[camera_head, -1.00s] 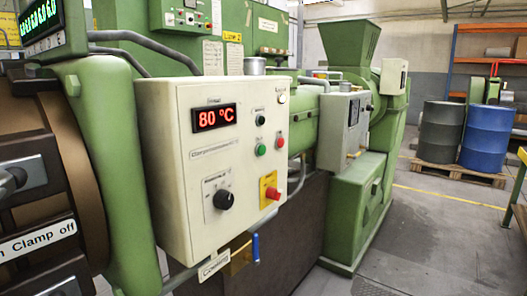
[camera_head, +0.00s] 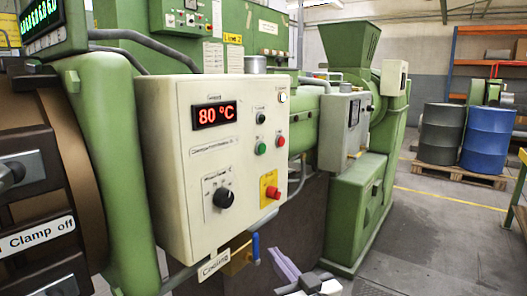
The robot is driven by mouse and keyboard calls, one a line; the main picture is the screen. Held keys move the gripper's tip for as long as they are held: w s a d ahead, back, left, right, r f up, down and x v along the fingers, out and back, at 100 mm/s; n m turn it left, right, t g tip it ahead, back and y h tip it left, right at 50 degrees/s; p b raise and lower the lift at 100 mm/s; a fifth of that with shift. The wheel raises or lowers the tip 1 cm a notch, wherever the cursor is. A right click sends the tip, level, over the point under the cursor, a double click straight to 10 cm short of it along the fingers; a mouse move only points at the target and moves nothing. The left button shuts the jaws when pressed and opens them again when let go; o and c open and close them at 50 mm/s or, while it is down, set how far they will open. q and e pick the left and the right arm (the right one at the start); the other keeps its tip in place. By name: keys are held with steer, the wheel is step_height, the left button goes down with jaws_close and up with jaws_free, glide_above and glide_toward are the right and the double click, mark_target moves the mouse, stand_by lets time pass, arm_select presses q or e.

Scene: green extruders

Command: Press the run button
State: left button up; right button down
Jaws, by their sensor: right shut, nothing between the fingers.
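The cream control panel (camera_head: 165,150) on the green extruder faces me at the centre left. It has a red display (camera_head: 215,114) reading 80 °C. A green button (camera_head: 261,149) sits at its right side, with a red button (camera_head: 279,140) to its right and a small black control (camera_head: 260,118) above. The button labels are too small to read. My right gripper (camera_head: 278,256) shows at the bottom centre, shut and empty, below the panel and apart from it. My left gripper is not in view.
A black knob (camera_head: 223,198) and a red stop button on a yellow plate (camera_head: 269,187) are lower on the panel. A blue-handled valve (camera_head: 255,247) hangs beneath it. A second grey box (camera_head: 343,130) stands behind. The floor at right (camera_head: 440,250) is clear.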

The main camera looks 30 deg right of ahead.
mark_target(262, 149)
steer(key=d+r+m+t+h, duration=0.2)
steer(key=d+r, duration=0.1)
steer(key=r, duration=0.8)
steer(key=s+d+r+m+t+h, duration=0.1)
steer(key=d+r, duration=0.3)
steer(key=r, duration=0.6)
steer(key=shift+d+r+m+t+h+b, duration=0.3)
steer(key=shift+r+m+t+h, duration=0.1)
steer(key=shift+t+h, duration=0.4)
steer(key=w+a+b, duration=0.1)
steer(key=w+a, duration=0.2)
steer(key=w, duration=0.5)
steer(key=shift+a, duration=0.2)
